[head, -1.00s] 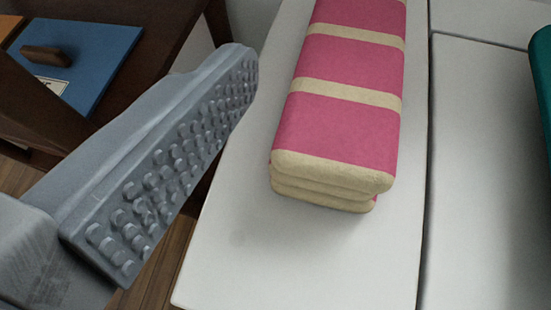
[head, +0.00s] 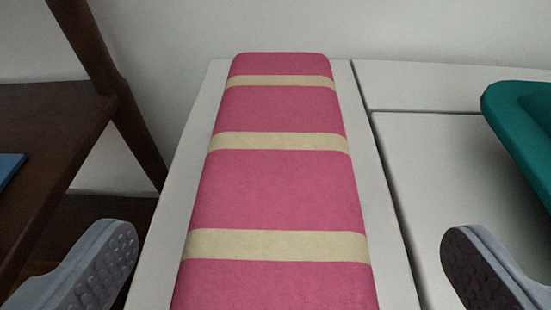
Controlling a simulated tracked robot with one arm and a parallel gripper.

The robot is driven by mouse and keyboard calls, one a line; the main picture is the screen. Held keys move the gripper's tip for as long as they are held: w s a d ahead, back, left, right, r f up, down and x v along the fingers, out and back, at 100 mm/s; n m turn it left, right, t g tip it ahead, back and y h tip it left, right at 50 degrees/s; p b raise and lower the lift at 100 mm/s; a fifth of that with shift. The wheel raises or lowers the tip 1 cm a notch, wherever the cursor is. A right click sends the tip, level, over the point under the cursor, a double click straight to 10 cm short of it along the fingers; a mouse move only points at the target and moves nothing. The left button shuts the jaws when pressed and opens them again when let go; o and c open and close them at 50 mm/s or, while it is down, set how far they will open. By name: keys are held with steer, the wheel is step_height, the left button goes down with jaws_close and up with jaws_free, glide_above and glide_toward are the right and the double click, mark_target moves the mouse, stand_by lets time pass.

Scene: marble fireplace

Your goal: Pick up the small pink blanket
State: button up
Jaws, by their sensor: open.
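The small pink blanket (head: 275,190) is folded into a long block with cream stripes. It lies on a white surface (head: 398,262) and runs away from me in the middle of the head view. Its near end is cut off by the bottom edge of the picture. My gripper (head: 290,262) is open, with one finger low on the left and one low on the right. The blanket lies between the two fingers in the picture, and neither finger appears to touch it.
A teal object (head: 525,130) stands on the white surface at the right. A dark wooden piece of furniture (head: 45,140) is at the left, with a blue item (head: 8,168) on it. A pale wall (head: 400,30) rises behind the blanket.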

mark_target(272, 173)
steer(key=shift+a+r+b+x, duration=0.1)
steer(key=shift+a+b+x, duration=0.1)
steer(key=shift+x, duration=0.5)
steer(key=shift+a+r+b+x, duration=0.1)
steer(key=shift+b+x, duration=0.15)
steer(key=shift+x, duration=0.4)
steer(key=shift+a+b+x, duration=0.1)
steer(key=shift+b+x, duration=0.1)
steer(key=shift+x, duration=1.4)
steer(key=shift+r, duration=0.1)
steer(key=c, duration=1.1)
